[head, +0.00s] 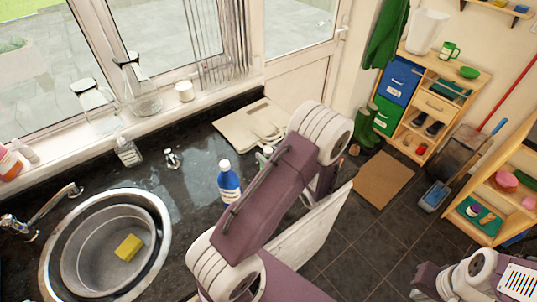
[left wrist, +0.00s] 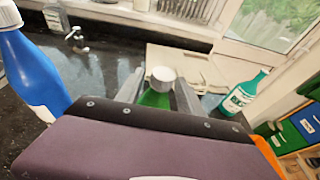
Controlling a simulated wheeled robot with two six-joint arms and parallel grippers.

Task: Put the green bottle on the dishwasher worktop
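In the left wrist view a green bottle (left wrist: 155,98) with a white cap stands between the two grey fingers of my left gripper (left wrist: 160,84). Its lower part is hidden by my gripper's body, and I cannot tell whether the fingers press on it. In the head view my purple arm covers the left gripper and most of what is near it. The dark worktop (head: 190,205) runs along the window; the dishwasher's section cannot be told apart surely. My right arm shows at the head view's bottom right, with no fingers visible.
A blue bottle (head: 229,186) stands left of my left arm; it also shows in the left wrist view (left wrist: 32,70). A teal bottle (left wrist: 241,94) stands right of the green one. A sink (head: 105,250) holds a yellow sponge (head: 129,247). Pale boards (head: 240,122) lie behind.

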